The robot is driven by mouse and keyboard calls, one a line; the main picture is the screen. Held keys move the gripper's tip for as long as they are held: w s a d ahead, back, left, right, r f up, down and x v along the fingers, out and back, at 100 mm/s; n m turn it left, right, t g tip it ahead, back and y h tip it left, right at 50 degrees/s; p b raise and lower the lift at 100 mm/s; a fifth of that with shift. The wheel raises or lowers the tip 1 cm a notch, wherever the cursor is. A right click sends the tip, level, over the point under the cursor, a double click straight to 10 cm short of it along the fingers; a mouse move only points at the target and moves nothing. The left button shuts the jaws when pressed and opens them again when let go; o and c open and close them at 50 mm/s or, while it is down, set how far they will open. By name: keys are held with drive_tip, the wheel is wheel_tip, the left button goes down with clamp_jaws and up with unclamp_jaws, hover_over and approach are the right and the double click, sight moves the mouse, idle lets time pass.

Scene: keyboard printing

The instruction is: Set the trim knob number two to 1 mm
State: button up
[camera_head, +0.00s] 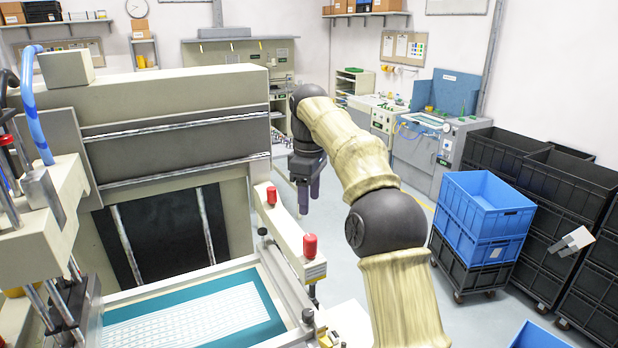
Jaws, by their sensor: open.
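My gripper (308,202) hangs at the end of my arm in the middle of the view, pointing down. Its two dark fingers are apart, with nothing seen between them. A red knob (310,246) stands upright on the near part of a cream rail at the right side of the printing machine. A second red knob (272,195) stands farther back on the same rail. My gripper appears above and right of this rail, apart from both knobs. I cannot tell which knob is number two, and no scale reading is legible.
A framed screen (262,270) with a teal border lies in front of the machine's cream body (170,90). Blue crates (482,205) and black crates (575,190) stand at the right. A workbench (432,160) stands at the back. Grey floor lies between.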

wheel_tip(320, 180, up, 4)
drive_tip(key=shift+s+r+p, duration=0.1)
drive_tip(key=shift+r+p, duration=0.1)
drive_tip(key=shift+p, duration=0.45)
drive_tip(key=shift+f, duration=0.1)
drive_tip(key=s+d+f+m+b, duration=0.1)
drive_tip(key=s+f+m+b, duration=0.15)
drive_tip(key=f, duration=0.45)
drive_tip(key=s+d+f+m+t+b, duration=0.1)
drive_tip(key=s+f+b, duration=0.1)
drive_tip(key=f+b, duration=0.35)
drive_tip(key=s+d+f+m+b, duration=0.1)
drive_tip(key=s+d+f+m, duration=0.1)
drive_tip(key=f, duration=0.6)
drive_tip(key=s+d+f+m+b, duration=0.3)
drive_tip(key=s+f+m+b, duration=0.1)
drive_tip(key=s+f, duration=0.6)
drive_tip(key=s+d+f+m+t+b, duration=0.1)
drive_tip(key=s+d+f+m+b, duration=0.2)
drive_tip(key=s+f, duration=0.7)
drive_tip(key=shift+s+d+f+m+t+b, duration=0.15)
drive_tip(key=shift+s+f+m+t+b, duration=0.2)
drive_tip(key=shift+s+b, duration=0.2)
